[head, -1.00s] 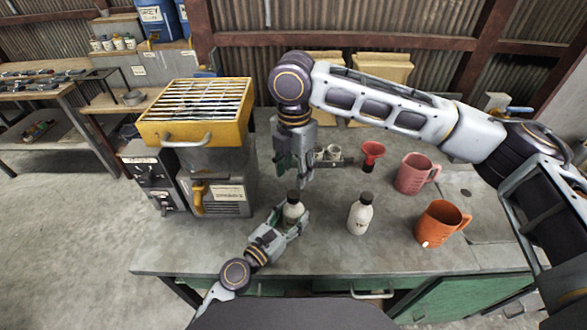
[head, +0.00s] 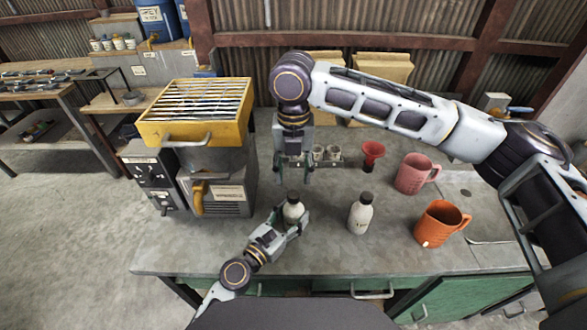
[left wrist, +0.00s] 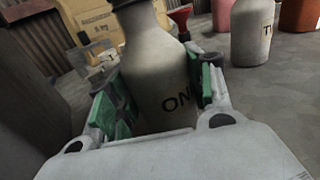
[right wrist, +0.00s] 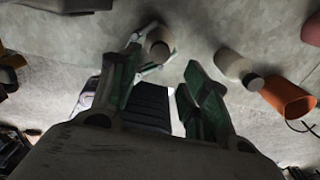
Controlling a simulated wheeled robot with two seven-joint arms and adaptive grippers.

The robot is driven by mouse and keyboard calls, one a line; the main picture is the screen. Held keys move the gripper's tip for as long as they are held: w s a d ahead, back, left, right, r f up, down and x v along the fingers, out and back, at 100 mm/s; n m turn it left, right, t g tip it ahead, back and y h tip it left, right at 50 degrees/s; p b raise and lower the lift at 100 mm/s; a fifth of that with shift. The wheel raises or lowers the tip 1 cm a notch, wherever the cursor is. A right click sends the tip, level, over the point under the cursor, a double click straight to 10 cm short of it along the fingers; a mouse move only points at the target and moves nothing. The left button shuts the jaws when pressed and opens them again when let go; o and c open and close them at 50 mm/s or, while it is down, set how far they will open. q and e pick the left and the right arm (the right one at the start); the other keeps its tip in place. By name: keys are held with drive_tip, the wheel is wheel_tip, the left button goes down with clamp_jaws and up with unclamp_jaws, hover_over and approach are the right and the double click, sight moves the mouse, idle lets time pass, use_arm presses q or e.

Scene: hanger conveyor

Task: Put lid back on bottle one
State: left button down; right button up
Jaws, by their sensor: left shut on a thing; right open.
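Bottle one (head: 292,213) is pale and stands upright on the bench; its label, partly hidden, shows "ON" in the left wrist view (left wrist: 157,75). A dark lid (head: 293,196) appears on its top; I cannot tell how firmly it sits. My left gripper (head: 291,222) is shut around the bottle's body. My right gripper (head: 292,177) is open and empty, pointing down above and behind the bottle in the head view. In the right wrist view the bottle (right wrist: 160,40) is beyond the open fingers, apart from them. The left wrist view cuts off its top.
A second capped bottle (head: 360,215) stands to the right. An orange mug (head: 440,222), a pink mug (head: 411,174) and a red funnel (head: 372,153) are farther right. Small cups (head: 325,153) stand behind. A yellow-topped machine (head: 196,115) stands at left.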

sight(294, 194)
drive_tip(key=shift+f, duration=0.2)
idle(0.4)
drive_tip(key=shift+f, duration=3.85)
clamp_jaws()
